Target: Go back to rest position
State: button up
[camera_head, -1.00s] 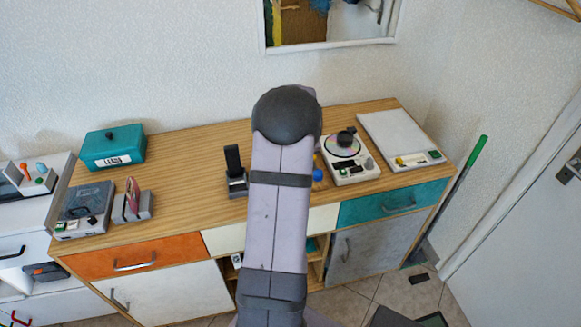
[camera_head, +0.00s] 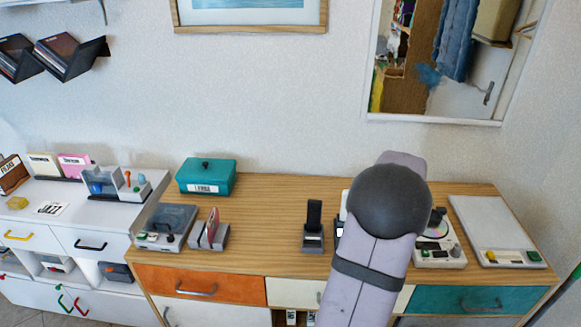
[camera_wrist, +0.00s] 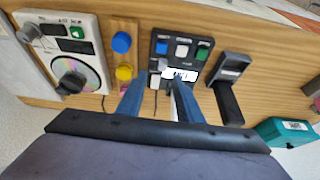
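My gripper (camera_wrist: 158,102) shows in the wrist view as two blue fingers held apart. Bare wooden top shows between them, and I see nothing held. The fingers point towards a black panel with coloured buttons (camera_wrist: 184,48) and a white label; I cannot tell how far above it they are. In the head view my arm rises in front of the right half of the sideboard and hides the gripper.
On the wooden sideboard (camera_head: 275,215) stand a teal box (camera_head: 206,178), a grey player (camera_head: 165,228), a black upright holder (camera_head: 314,225), a disc player (camera_head: 440,252) and a white board (camera_head: 492,228). A white cabinet (camera_head: 75,215) adjoins at left. The sideboard's middle back is clear.

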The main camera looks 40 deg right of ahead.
jog(key=shift+s+a+f+m, duration=0.1)
jog(key=shift+a+m, duration=0.1)
jog(key=shift+m, duration=0.7)
jog(key=s+a+f+m+g+y, duration=0.1)
jog(key=s+a+f+y, duration=0.2)
jog(key=a, duration=0.5)
jog(key=s+a+f+m+g+y, duration=0.15)
jog(key=s+a+f, duration=0.25)
jog(key=a, duration=0.5)
jog(key=w+a+r+n+h, duration=0.1)
jog(key=w+a+r+n, duration=0.15)
jog(key=a+n, duration=0.8)
jog(key=w+a+r+n, duration=0.2)
jog(key=w+a+n, duration=0.15)
jog(key=a, duration=1.45)
notch_tip(320, 180, down, 38)
jog(key=b, duration=3.7)
jog(key=shift+r+m+g, duration=0.15)
jog(key=shift+m+g, duration=0.2)
jog(key=shift+w, duration=0.1)
